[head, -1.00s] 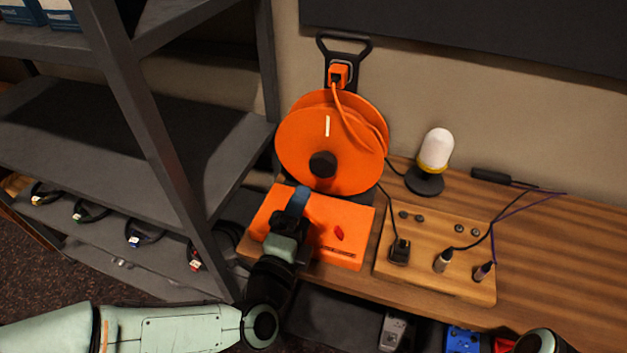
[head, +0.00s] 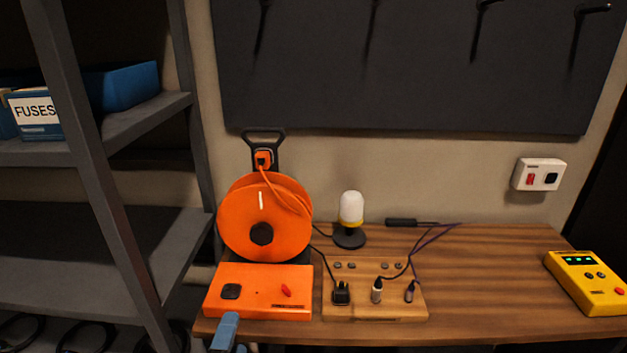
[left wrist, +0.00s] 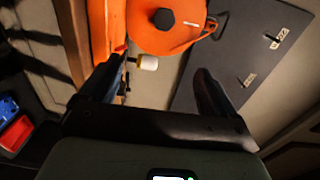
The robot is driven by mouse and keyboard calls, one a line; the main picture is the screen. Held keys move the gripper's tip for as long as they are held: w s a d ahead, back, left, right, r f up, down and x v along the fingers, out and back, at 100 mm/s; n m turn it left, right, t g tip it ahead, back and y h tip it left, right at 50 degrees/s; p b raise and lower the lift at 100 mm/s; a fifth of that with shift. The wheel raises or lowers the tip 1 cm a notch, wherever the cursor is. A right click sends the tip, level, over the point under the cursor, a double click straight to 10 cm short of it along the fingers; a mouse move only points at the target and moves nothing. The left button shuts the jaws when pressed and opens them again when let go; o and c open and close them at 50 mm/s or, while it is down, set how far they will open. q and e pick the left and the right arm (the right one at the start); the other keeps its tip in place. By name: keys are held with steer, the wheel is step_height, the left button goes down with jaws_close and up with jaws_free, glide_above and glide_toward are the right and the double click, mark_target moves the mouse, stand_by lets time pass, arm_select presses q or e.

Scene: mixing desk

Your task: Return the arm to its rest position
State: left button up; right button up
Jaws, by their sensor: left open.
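My left gripper (head: 227,334) shows only by its blue fingertips at the bottom of the head view, just in front of the desk's front edge. The rest of my left arm is out of that view. In the left wrist view the gripper (left wrist: 160,70) has its two dark fingers spread wide with nothing held between them. The orange cable reel (head: 262,215) and its orange base box (head: 258,290) stand at the left end of the desk, apart from the fingers. My right gripper is not in view.
The wooden desk (head: 480,275) holds a socket board (head: 405,305) with several plugs, a white-domed lamp (head: 351,210) and a yellow device (head: 590,283). A grey metal shelf (head: 95,200) stands close on the left. A dark tool panel (head: 400,70) hangs behind.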

arm_select(q)
step_height(320, 180, down, 25)
steer(key=s+n+g+p, duration=0.2)
steer(key=n+g+p, duration=0.3)
steer(key=n+g, duration=0.45)
steer(key=s+f+n+g+h+p, duration=0.1)
steer(key=s+f+n+g, duration=0.3)
steer(key=s, duration=0.6)
steer(key=s+d+f+n+g+h+p, duration=0.1)
steer(key=s+f+n+g+h+p, duration=0.1)
steer(key=s+f+n+g, duration=0.3)
steer(key=s+f+n+p, duration=0.1)
steer(key=s+f+n, duration=0.3)
steer(key=s+f, duration=0.1)
steer(key=shift+s+d+f, duration=0.3)
steer(key=shift+f, duration=0.05)
